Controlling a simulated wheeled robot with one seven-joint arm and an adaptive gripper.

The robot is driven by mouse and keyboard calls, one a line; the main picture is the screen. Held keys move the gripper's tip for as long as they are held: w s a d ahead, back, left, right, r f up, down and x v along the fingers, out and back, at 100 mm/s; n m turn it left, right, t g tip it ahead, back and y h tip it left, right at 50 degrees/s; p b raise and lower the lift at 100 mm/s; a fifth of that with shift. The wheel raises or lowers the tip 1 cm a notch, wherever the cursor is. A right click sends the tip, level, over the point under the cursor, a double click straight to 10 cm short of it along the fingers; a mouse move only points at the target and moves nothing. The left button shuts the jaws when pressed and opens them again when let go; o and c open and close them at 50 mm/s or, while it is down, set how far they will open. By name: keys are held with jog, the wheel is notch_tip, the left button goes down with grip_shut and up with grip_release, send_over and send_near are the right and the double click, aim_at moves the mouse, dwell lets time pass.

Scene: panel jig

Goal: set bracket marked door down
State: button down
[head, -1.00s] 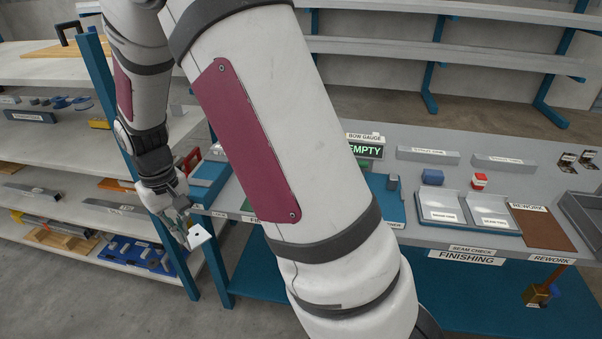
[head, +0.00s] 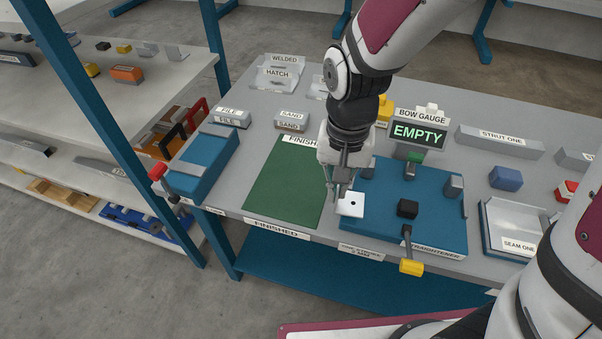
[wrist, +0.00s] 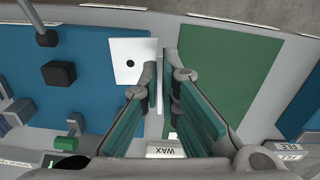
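A small white bracket (head: 351,204) with one dark hole in its flat plate is held in my gripper (head: 342,190). In the wrist view the bracket (wrist: 131,62) lies left of the fingers, and my gripper (wrist: 162,75) is shut on its edge. No door marking is readable on it. It hangs near the left edge of the blue fixture plate (head: 380,222), beside the green FINISHED mat (head: 285,190). In the wrist view it overlaps the blue plate's edge and the grey strip. I cannot tell its exact height above the bench.
The green mat is bare. A black block (head: 407,209) and a yellow-ended clamp handle (head: 411,267) are at the blue plate. The bow gauge display (head: 418,133) reads EMPTY. A blue vise-like fixture (head: 202,163) stands left, and a seam tray (head: 512,235) right.

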jog(key=s+a+f+m+b, duration=0.1)
jog(key=s+a+f, duration=0.1)
jog(key=s, duration=0.2)
jog(key=w+a, duration=0.6)
jog(key=a, duration=0.1)
jog(key=w+a+f, duration=0.1)
jog(key=w+a, duration=0.3)
jog(key=shift+a+b, duration=0.2)
jog(key=shift+b, duration=0.1)
jog(key=shift+f, duration=1.7)
jog(key=shift+f, duration=0.1)
jog(key=c, duration=1.8)
grip_release()
